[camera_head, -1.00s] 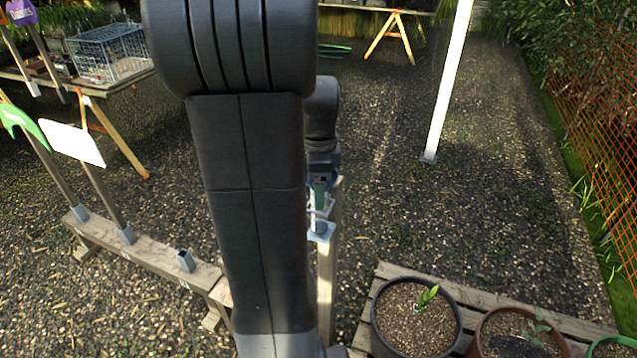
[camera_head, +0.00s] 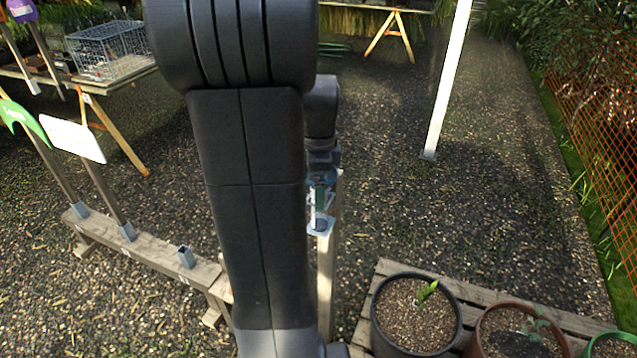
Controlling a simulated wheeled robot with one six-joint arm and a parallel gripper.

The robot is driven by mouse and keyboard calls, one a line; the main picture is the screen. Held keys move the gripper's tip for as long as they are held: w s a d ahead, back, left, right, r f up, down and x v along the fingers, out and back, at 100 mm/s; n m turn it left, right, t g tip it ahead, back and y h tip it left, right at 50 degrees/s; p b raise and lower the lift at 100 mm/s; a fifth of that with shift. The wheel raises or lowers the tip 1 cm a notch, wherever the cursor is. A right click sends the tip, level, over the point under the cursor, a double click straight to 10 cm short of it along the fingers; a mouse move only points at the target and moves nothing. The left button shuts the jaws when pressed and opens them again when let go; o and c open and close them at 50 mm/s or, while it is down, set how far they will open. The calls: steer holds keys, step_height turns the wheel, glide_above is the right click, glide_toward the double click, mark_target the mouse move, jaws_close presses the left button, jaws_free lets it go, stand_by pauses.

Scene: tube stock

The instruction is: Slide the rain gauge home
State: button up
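My gripper (camera_head: 321,199) is small in view, just right of my large dark arm, at the top of a wooden post (camera_head: 327,270). A slim pale and green piece, which looks like the rain gauge (camera_head: 319,205), shows upright at the fingers. Below it is a light blue-grey bracket (camera_head: 322,231) with a dark round spot, at the post top. The gauge's lower end looks close to the bracket; whether it touches or is inside cannot be told. The fingers are too small to show whether they are shut on it. My arm hides part of the area on the left.
A low wooden beam (camera_head: 150,256) with metal sockets, one empty (camera_head: 186,256), stands at left, holding signs on stakes. A pallet with pots (camera_head: 415,310) is at lower right. A white pole (camera_head: 446,85) stands behind on open gravel. An orange mesh fence (camera_head: 600,130) edges the right.

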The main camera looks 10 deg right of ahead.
steer(key=shift+a+f, duration=0.1)
steer(key=shift+f, duration=0.2)
steer(key=r, duration=0.1)
steer(key=w+r, duration=0.1)
steer(key=shift+r, duration=0.35)
step_height(320, 180, up, 12)
steer(key=s, duration=0.1)
steer(key=shift+f, duration=0.15)
steer(key=f, duration=1.3)
steer(key=shift+w+f, duration=0.25)
steer(key=shift+w, duration=0.1)
